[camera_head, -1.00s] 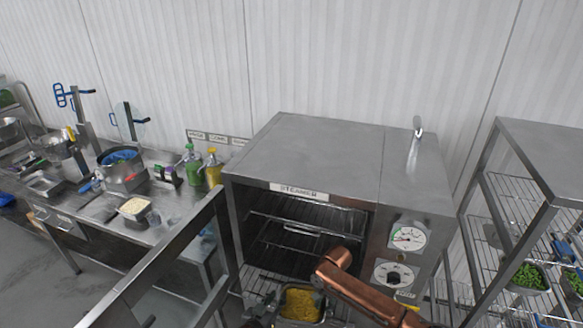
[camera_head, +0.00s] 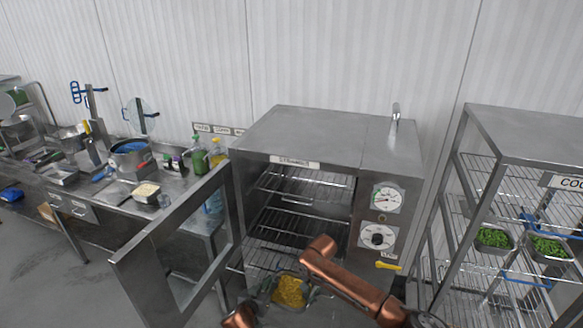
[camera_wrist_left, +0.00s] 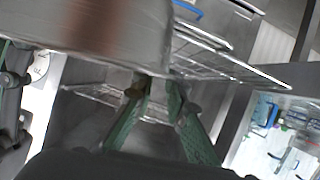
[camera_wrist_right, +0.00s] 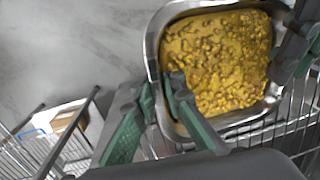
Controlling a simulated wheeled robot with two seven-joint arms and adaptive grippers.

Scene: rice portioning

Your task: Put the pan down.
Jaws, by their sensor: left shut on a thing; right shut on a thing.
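A metal pan (camera_head: 289,307) of yellow food is low in the head view, in front of the open steamer (camera_head: 330,136). Its rim (camera_wrist_right: 152,52) and contents show from above in the right wrist view. My left gripper (camera_head: 265,286) is shut on the rim at the pan's left side; the left wrist view shows the pan's metal side (camera_wrist_left: 130,30) close above its fingers. My right gripper (camera_head: 316,292) is shut on the rim on the opposite side. The pan looks roughly level and held up; what is beneath it is mostly hidden.
The steamer door (camera_head: 150,262) hangs open at left. Wire shelves (camera_head: 300,190) inside the steamer look empty. A wire rack (camera_head: 480,270) with pans of green food stands at right. A crowded worktable (camera_head: 110,195) is at left. Bare floor (camera_head: 60,275) shows at lower left.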

